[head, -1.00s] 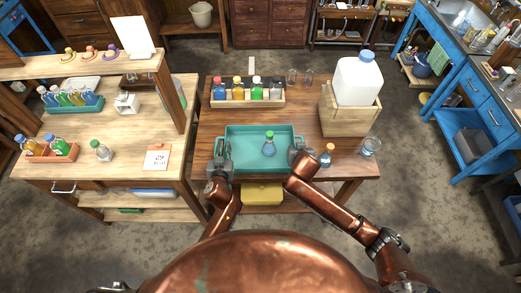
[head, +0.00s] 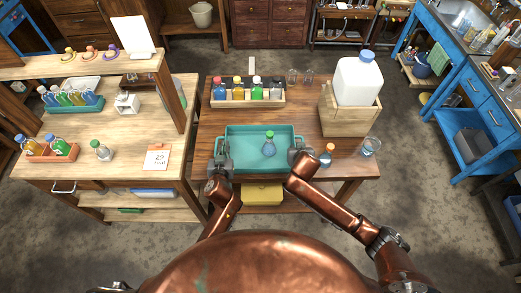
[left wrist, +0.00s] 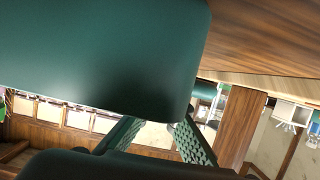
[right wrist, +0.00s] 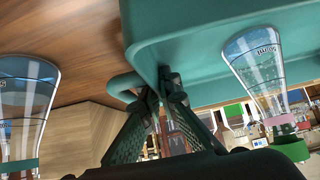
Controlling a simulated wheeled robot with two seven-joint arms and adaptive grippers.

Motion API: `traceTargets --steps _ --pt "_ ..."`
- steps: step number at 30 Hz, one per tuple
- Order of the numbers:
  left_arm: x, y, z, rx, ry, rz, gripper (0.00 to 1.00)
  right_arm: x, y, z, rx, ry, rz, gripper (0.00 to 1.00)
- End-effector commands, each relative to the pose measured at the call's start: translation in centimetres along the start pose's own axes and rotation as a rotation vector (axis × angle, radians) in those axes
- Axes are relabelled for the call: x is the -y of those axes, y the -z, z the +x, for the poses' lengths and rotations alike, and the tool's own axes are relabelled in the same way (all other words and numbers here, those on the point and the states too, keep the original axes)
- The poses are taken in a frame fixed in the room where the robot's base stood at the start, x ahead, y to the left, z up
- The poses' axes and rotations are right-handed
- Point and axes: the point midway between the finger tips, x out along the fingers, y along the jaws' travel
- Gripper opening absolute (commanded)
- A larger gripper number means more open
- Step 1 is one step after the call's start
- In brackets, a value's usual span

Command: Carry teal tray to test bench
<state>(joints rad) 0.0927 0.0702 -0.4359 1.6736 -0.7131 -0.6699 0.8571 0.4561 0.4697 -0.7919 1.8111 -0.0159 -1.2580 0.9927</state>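My left gripper (head: 222,163) is at the tray's left end. In the left wrist view the tray (left wrist: 100,50) hides its fingertips, but its fingers converge there and look closed on that end. My right gripper (head: 299,157) is at the right end. In the right wrist view its fingers (right wrist: 160,88) are closed at the tray's handle (right wrist: 122,85). Whether the tray is clear of the tabletop cannot be told.
An orange-capped bottle (head: 327,155) and a beaker (head: 370,147) stand right of the tray. A bottle rack (head: 248,102) and a white jug (head: 358,82) in a wooden box (head: 347,120) stand behind. A lighter bench (head: 120,167) is at left, a blue bench (head: 478,90) at right.

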Motion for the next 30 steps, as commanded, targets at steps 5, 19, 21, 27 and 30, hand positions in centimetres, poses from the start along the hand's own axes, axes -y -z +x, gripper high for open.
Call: traceTargets --steps 5,19,21,27,30 --pt "0.0 0.0 0.0 0.0 0.0 0.0 0.0 0.0 0.0 0.0 0.0 -0.001 0.0 0.0" --pt "0.0 1.7 -0.6 -0.008 0.0 0.0 0.0 0.0 1.4 -1.2 -0.008 0.0 0.0 0.0" --pt "0.0 2.5 -0.8 -0.01 0.0 0.0 0.0 0.0 1.9 -1.8 -0.01 0.0 0.0 0.0" --pt "0.0 4.7 -1.6 -0.017 0.0 0.0 0.0 0.0 3.6 -3.4 -0.017 0.0 0.0 0.0" --pt "0.0 5.5 -1.9 -0.019 0.0 0.0 0.0 0.0 4.3 -4.0 -0.02 0.0 0.0 0.0"
